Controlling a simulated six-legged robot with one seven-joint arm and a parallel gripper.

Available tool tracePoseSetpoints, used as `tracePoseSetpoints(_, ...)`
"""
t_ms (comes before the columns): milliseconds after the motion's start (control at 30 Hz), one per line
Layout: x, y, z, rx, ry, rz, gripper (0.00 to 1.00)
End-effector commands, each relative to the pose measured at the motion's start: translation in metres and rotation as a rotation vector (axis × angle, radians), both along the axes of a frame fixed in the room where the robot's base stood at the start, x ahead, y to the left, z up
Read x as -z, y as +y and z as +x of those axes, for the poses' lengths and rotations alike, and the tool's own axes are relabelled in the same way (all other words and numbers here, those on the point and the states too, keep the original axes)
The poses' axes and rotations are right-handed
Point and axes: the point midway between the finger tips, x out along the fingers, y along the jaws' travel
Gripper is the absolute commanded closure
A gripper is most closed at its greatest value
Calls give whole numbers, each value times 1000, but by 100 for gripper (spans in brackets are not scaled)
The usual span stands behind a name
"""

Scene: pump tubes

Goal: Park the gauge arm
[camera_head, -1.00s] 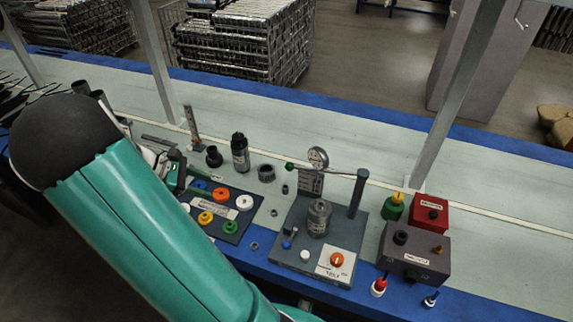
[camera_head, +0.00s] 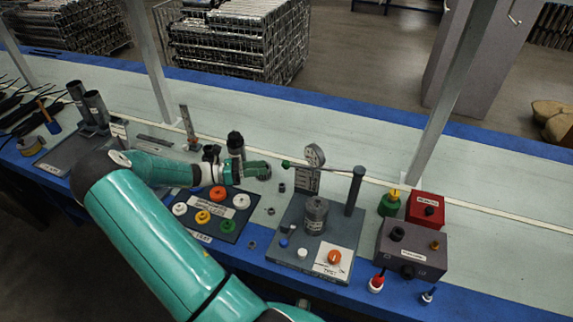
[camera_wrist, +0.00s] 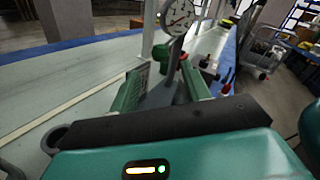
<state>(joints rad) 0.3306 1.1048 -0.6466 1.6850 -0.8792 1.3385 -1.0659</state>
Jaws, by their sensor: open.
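The gauge arm (camera_head: 332,169) is a thin pale rod reaching left from a dark upright post (camera_head: 355,190) on the grey test base. A green knob (camera_head: 286,164) is at its left end. A round dial gauge (camera_head: 314,154) stands by the rod and shows large in the wrist view (camera_wrist: 177,17). My gripper (camera_head: 268,171) is just left of the green knob, apparently apart from it. In the wrist view its green fingers (camera_wrist: 163,70) are spread, with nothing clearly held between them.
A grey cylinder (camera_head: 316,215) stands on the test base below the rod. A dark tray (camera_head: 237,233) with coloured rings lies below my gripper. A dark bottle (camera_head: 236,146) stands close behind it. Grey (camera_head: 408,255) and red (camera_head: 426,207) boxes are at right.

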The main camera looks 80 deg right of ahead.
Motion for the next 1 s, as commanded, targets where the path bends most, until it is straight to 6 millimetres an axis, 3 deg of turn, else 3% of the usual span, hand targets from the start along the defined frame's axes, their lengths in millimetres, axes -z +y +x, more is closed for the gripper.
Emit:
tracePoseSetpoints(200,0,-18,-41,4,1,1,53)
tracePoseSetpoints(433,0,-34,-75,3,-1,0,53)
tracePoseSetpoints(867,0,-39,-85,-1,-2,0,53)
tracePoseSetpoints(1000,0,-39,-85,0,-2,0,80)
